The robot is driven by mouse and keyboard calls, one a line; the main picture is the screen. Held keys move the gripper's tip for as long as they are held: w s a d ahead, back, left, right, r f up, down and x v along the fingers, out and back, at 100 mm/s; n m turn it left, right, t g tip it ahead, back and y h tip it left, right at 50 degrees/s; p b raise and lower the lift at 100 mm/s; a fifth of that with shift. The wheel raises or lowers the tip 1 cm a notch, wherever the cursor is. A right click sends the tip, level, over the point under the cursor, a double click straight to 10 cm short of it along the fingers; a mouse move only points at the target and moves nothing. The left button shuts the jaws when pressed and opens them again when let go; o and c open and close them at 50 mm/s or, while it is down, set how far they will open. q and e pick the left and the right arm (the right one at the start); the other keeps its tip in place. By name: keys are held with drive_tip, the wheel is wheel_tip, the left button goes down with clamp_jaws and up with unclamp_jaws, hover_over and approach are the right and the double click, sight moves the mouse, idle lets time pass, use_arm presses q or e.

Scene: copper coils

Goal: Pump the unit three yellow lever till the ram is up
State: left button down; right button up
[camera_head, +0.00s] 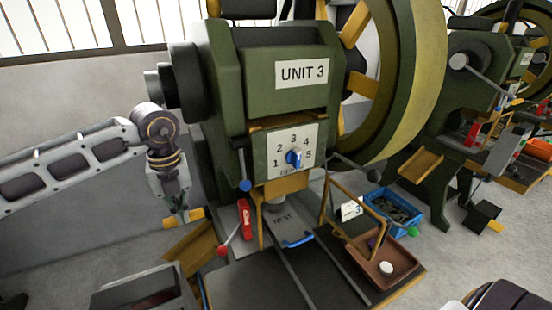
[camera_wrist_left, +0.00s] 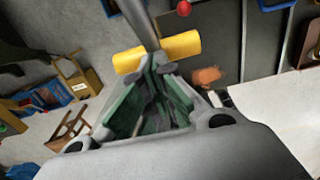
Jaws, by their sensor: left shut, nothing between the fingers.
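The unit three press (camera_head: 285,85) is a green machine with a "UNIT 3" label. A yellow handle (camera_head: 196,213) sits low at its left side; this looks like the yellow lever. My left gripper (camera_head: 178,212) is shut and empty, pointing down at the handle. In the left wrist view the yellow handle (camera_wrist_left: 182,46) lies crosswise at the shut fingertips (camera_wrist_left: 154,62), with a grey rod running off upward. I cannot tell whether the fingers touch it. My right gripper is out of view.
A red-knobbed lever (camera_head: 234,238) and a red block (camera_head: 245,218) stand right of my gripper. A blue-knobbed lever (camera_head: 243,170) hangs above them. A brown tray (camera_head: 375,262) and a blue bin (camera_head: 392,208) are at the right. Bare floor lies at the left.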

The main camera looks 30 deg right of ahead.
use_arm(q)
drive_tip(key=shift+w+f, duration=0.1)
drive_tip(key=shift+f, duration=0.15)
drive_tip(key=shift+w+f+b, duration=0.55)
drive_tip(key=shift+f, duration=0.15)
drive_tip(key=shift+s+r, duration=0.6)
drive_tip(key=shift+r, duration=0.35)
drive_tip(key=shift+s+r+p, duration=0.3)
drive_tip(key=shift+s+r, duration=0.2)
drive_tip(key=shift+r, duration=0.3)
drive_tip(key=shift+s+r+p, duration=0.3)
drive_tip(key=shift+s+r, duration=0.25)
drive_tip(key=shift+r, duration=0.25)
drive_tip(key=shift+s+r+p, duration=0.3)
drive_tip(key=shift+s+r, duration=0.2)
drive_tip(key=shift+r, duration=0.3)
wheel_tip(320, 180, up, 6)
drive_tip(key=s+p, duration=0.2)
drive_tip(key=shift+s+r, duration=0.15)
drive_tip(key=shift+s, duration=0.05)
